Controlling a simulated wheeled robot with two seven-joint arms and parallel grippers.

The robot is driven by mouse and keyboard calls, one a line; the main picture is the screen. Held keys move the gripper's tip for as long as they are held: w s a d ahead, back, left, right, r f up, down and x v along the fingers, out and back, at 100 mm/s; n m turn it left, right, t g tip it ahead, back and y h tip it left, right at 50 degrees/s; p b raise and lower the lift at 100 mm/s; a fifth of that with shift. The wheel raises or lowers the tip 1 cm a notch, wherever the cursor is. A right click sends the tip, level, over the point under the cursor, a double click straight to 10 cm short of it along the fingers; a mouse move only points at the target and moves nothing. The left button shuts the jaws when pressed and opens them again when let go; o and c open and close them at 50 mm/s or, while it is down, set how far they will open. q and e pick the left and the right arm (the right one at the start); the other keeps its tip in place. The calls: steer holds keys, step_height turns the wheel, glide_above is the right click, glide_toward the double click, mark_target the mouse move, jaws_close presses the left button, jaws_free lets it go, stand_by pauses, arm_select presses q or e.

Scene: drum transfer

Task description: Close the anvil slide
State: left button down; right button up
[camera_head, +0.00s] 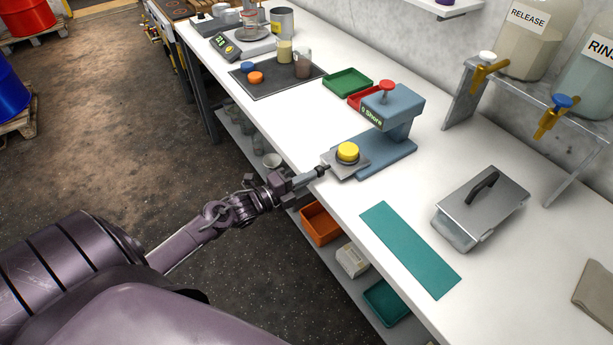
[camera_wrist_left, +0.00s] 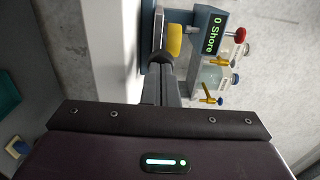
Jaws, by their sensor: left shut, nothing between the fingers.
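The blue-grey Shore tester (camera_head: 386,135) stands on the white bench, with a red knob on top and a display reading "0 Shore". Its grey anvil slide (camera_head: 344,164) sticks out toward the bench's front edge and carries a yellow puck (camera_head: 347,152). In the left wrist view the display (camera_wrist_left: 217,33) and the yellow puck (camera_wrist_left: 174,42) show beyond my fingers. My left gripper (camera_head: 322,170) is shut and empty, its tips at the slide's front end; whether they touch it I cannot tell. My right gripper is not in view.
A teal mat (camera_head: 410,248) and a lidded metal box (camera_head: 481,206) lie to the right. Green (camera_head: 347,82) and red (camera_head: 363,100) trays stand behind the tester. A shelf with orange (camera_head: 319,224) and teal (camera_head: 386,302) bins runs below the bench.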

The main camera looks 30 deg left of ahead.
mark_target(339, 161)
arm_select(q)
steer(key=b+x, duration=0.2)
steer(key=x, duration=0.1)
steer(key=shift+w, duration=0.3)
steer(key=shift+s, duration=0.1)
